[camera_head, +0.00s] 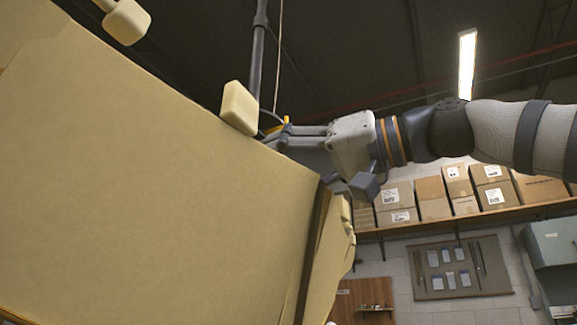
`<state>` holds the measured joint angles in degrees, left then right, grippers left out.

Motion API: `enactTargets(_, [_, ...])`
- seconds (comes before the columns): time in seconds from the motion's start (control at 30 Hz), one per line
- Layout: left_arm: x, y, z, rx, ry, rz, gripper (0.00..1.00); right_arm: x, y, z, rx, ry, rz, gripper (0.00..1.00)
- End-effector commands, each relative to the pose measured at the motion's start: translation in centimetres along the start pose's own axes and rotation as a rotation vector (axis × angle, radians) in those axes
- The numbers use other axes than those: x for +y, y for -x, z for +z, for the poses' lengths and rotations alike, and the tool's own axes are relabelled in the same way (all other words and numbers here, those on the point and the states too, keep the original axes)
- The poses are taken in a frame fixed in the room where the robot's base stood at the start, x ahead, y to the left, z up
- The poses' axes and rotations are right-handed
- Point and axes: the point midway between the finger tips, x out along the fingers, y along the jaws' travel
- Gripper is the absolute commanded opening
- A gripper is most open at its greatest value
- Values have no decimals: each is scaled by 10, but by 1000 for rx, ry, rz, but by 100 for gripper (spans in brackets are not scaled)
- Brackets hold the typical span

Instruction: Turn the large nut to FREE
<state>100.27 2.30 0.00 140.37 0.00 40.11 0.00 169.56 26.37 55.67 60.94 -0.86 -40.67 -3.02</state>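I cannot make out the large nut or any FREE marking for certain. A large cream body (140,170) with a dark edge fills the left and centre. A cream rounded block (240,107) stands at its upper edge, and a similar block (126,22) is at the top left. My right gripper (282,138) reaches in from the right beside the first block. Its fingertips are partly hidden behind the cream body, so its opening and any hold are unclear. A small yellow piece (286,121) shows at the fingertips. My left gripper is not in view.
A dark upright rod (259,50) with a thin cable beside it rises behind the block near my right gripper. Cardboard boxes (435,196) line a wall shelf (470,222). A tool board (446,270) hangs below. The upper right is mostly open.

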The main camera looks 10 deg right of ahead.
Motion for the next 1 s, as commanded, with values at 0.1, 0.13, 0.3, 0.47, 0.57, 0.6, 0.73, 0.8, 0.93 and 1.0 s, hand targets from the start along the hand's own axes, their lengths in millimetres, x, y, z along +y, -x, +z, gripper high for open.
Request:
enactTargets(0.1, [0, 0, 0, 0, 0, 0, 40, 0, 16, -1, 2, -3, -3, 59])
enactTargets(0.13, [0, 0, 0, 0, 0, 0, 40, 0, 23, -1, 3, -2, -4, 59])
enactTargets(0.3, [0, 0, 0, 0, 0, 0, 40, 0, 71, -1, 4, -1, -3, 59])
enactTargets(0.47, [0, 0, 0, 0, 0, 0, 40, 0, 105, -1, 3, -1, -2, 59])
enactTargets(0.57, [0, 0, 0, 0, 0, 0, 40, 0, 116, 0, 1, 0, -1, 59])
enactTargets(0.6, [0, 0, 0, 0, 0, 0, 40, 0, 118, 0, 1, 0, 0, 59])
enactTargets(0.73, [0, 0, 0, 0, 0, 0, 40, 0, 120, 0, 0, 0, 1, 59])
enactTargets(0.8, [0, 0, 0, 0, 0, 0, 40, 0, 120, 0, 0, 0, 1, 59])
enactTargets(0.93, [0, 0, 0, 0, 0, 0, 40, -3, 119, 2, -2, 19, 0, 59])
enactTargets(1.0, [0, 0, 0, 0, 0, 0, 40, -16, 118, 8, -9, 96, -2, 59])
